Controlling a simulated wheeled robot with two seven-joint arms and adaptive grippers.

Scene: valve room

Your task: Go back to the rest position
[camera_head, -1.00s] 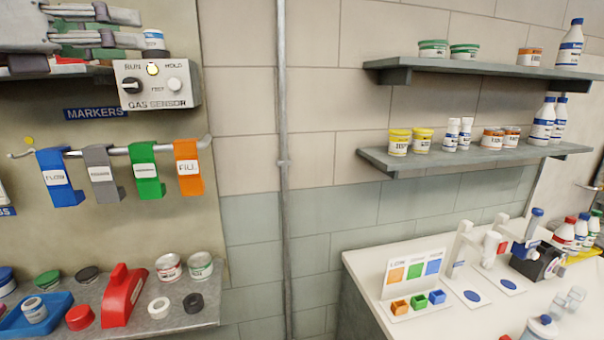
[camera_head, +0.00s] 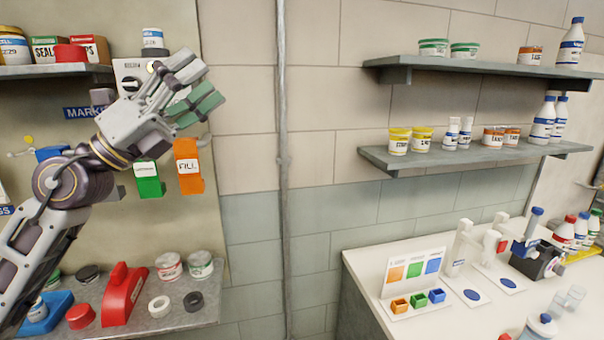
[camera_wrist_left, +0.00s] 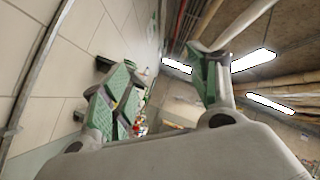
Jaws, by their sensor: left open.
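My left gripper (camera_head: 190,92) is raised in the head view, in front of the wall panel and the gas sensor box (camera_head: 132,72). Its green-padded fingers point up and to the right. In the left wrist view the fingers (camera_wrist_left: 165,95) stand apart with nothing between them, so it is open and empty. My left arm comes up from the lower left and covers part of the marker rail and some tags. My right gripper is not in view.
A shelf (camera_head: 60,71) with cans is at upper left. A lower ledge (camera_head: 190,318) holds a red block-shaped tool (camera_head: 124,293), cans and rolls. Two wall shelves (camera_head: 470,160) and a white bench (camera_head: 365,265) stand to the right. The wall around the vertical pipe (camera_head: 284,200) is clear.

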